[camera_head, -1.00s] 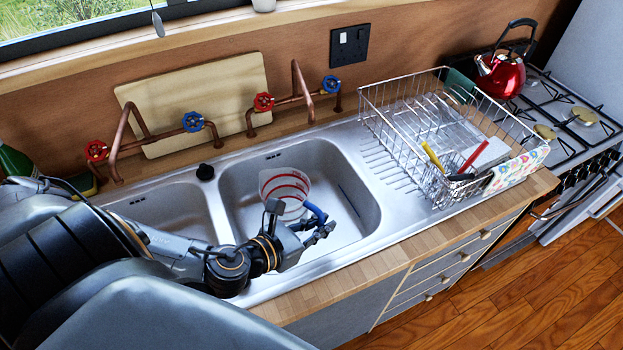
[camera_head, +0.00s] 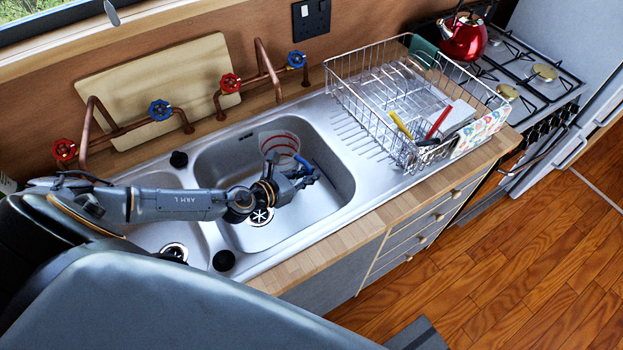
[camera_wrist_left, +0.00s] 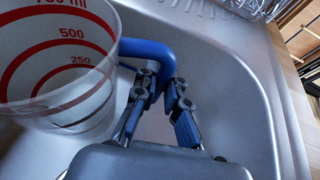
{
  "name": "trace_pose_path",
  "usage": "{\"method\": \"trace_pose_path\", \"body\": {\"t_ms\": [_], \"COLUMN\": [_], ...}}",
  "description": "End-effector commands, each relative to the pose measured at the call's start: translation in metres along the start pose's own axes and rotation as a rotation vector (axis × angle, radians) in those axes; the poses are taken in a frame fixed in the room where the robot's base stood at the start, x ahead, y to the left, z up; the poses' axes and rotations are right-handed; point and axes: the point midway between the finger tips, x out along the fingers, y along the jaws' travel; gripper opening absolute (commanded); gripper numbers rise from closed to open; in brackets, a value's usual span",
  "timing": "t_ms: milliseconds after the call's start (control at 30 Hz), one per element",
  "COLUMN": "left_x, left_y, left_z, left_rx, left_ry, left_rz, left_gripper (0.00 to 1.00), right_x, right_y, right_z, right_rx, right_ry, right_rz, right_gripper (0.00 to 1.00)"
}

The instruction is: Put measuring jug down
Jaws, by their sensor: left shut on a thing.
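The measuring jug (camera_head: 279,145) is clear with red markings and a blue handle. It is at the right part of the larger sink basin (camera_head: 325,190), and whether it touches the bottom I cannot tell. My left gripper (camera_head: 296,182) reaches into the basin from the left and is shut on the jug's blue handle. In the left wrist view the jug (camera_wrist_left: 55,65) stands at the left, and the blue handle (camera_wrist_left: 150,50) runs between the fingers of the gripper (camera_wrist_left: 160,90). The gripper partly hides the jug in the head view. My right gripper is not in view.
A wire dish rack (camera_head: 370,105) with utensils stands right of the sink. Copper taps (camera_head: 265,70) and a wooden board (camera_head: 150,90) are behind it. A red kettle (camera_head: 463,38) is on the hob at the far right. The wooden counter edge runs along the front.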

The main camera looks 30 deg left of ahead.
Motion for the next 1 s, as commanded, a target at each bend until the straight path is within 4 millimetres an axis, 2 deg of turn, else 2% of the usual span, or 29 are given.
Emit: {"method": "trace_pose_path", "body": {"t_ms": [100,267,400,500,900,933,1000], "left_x": [0.017,0.027,0.037,0.040,0.042,0.041,0.041], "left_y": [0.004,0.006,0.006,0.006,0.006,0.006,0.006], "left_z": [-0.009,-0.015,-0.036,-0.043,-0.048,-0.047,-0.046], "left_rx": [0.001,0.001,0.000,0.001,0.000,-0.001,0.000], "left_ry": [-0.003,-0.003,-0.001,-0.001,-0.002,-0.001,-0.001], "left_rz": [0.002,0.002,0.002,0.002,0.002,0.002,0.001], "left_gripper": [0.00,0.00,0.00,0.00,0.00,0.15,0.29], "right_x": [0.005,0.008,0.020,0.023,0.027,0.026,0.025], "right_y": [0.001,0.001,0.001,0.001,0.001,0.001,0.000], "right_z": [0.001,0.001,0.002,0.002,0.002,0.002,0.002], "right_rx": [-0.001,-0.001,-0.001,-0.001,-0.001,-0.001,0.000], "right_ry": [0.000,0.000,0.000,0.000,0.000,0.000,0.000], "right_rz": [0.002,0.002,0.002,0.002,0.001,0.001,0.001], "right_gripper": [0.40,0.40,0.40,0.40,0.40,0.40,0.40]}}
